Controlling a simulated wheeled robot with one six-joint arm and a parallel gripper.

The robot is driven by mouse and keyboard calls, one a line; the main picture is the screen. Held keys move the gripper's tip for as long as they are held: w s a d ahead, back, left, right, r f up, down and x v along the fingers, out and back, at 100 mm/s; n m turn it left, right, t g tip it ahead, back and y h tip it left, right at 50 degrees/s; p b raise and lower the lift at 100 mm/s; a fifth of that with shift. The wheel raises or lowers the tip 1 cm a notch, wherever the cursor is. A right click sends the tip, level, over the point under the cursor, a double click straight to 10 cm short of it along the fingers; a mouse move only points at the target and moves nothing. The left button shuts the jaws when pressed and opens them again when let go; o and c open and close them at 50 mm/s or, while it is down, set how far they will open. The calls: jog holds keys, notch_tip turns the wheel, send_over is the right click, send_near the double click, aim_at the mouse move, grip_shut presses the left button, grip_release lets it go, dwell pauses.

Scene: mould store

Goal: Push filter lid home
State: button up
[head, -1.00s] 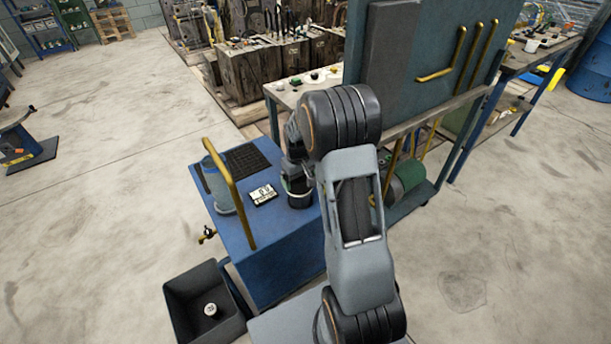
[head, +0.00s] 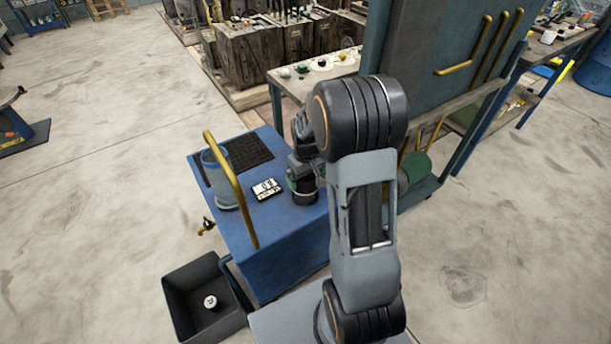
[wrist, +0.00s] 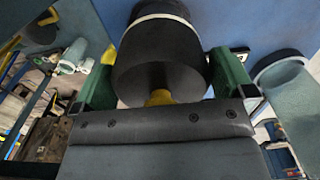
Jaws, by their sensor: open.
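A black cylinder with a pale band, apparently the filter with its lid, stands on the blue cart (head: 275,225). In the wrist view the black cylinder (wrist: 160,60) fills the space between my green fingers, with a yellow knob (wrist: 160,97) at its near end. My gripper (wrist: 165,82) is open, one finger on either side of it. I cannot tell whether the fingers touch it or how the lid sits. In the head view my arm partly hides the cylinder (head: 305,198) and most of my gripper.
A blue-grey vessel (head: 222,180) stands on the cart behind a tall brass handle (head: 232,187). A small display device (head: 266,189) and black grid mat (head: 247,155) lie near the cylinder. A black bin (head: 180,300) stands on the floor. A panel rack (head: 440,60) rises at right.

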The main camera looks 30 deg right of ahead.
notch_tip(320, 180, up, 14)
jog(key=shift+w+f+p, duration=0.15)
jog(key=shift+p, duration=0.95)
